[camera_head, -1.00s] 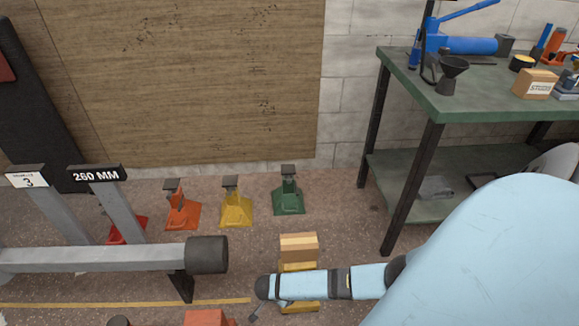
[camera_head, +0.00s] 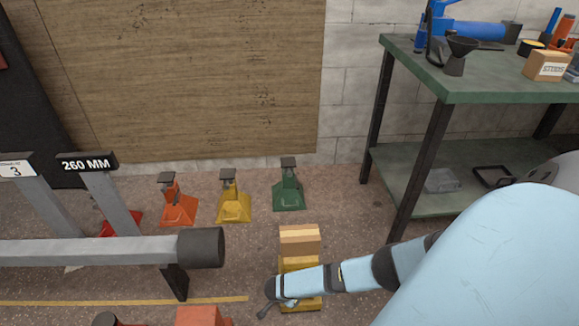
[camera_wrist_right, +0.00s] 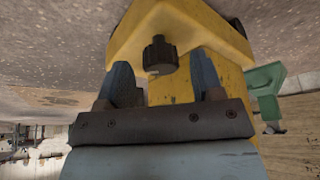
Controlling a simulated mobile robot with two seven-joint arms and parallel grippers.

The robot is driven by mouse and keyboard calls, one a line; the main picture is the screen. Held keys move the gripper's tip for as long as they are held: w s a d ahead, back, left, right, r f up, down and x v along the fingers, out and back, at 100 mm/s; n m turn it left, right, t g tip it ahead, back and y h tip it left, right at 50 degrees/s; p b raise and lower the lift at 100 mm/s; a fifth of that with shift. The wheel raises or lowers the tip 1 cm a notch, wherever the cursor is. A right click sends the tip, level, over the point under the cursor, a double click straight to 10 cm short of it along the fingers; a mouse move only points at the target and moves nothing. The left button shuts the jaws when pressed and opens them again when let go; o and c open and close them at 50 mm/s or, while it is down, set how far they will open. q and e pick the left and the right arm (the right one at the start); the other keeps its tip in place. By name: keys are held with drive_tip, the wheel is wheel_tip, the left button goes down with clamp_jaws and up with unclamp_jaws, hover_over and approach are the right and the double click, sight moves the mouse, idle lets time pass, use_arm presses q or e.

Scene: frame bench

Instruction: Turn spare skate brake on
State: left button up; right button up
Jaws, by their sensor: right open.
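A yellow skate (camera_head: 300,264) with a wooden block (camera_head: 299,240) on top stands on the floor, partly hidden behind my right forearm. In the right wrist view, a yellow body (camera_wrist_right: 205,30) fills the upper middle, with a dark ribbed knob (camera_wrist_right: 160,55) on its near face. My right gripper (camera_wrist_right: 161,68) is open, its two fingers on either side of the knob's line. I cannot tell whether they touch it. In the head view, the right hand is at the skate's left side. My left gripper is not in view.
Orange (camera_head: 178,208), yellow (camera_head: 233,206) and green (camera_head: 288,193) stands line the wall. A grey beam (camera_head: 90,251) with a dark round end lies at left. A green workbench (camera_head: 470,95) stands at right. A red-orange block (camera_head: 197,317) is at the bottom edge.

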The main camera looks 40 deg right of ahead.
drive_tip(key=shift+d+f, duration=0.15)
drive_tip(key=shift+f, duration=0.1)
drive_tip(key=c, duration=0.9)
drive_tip(key=shift+c, duration=0.2)
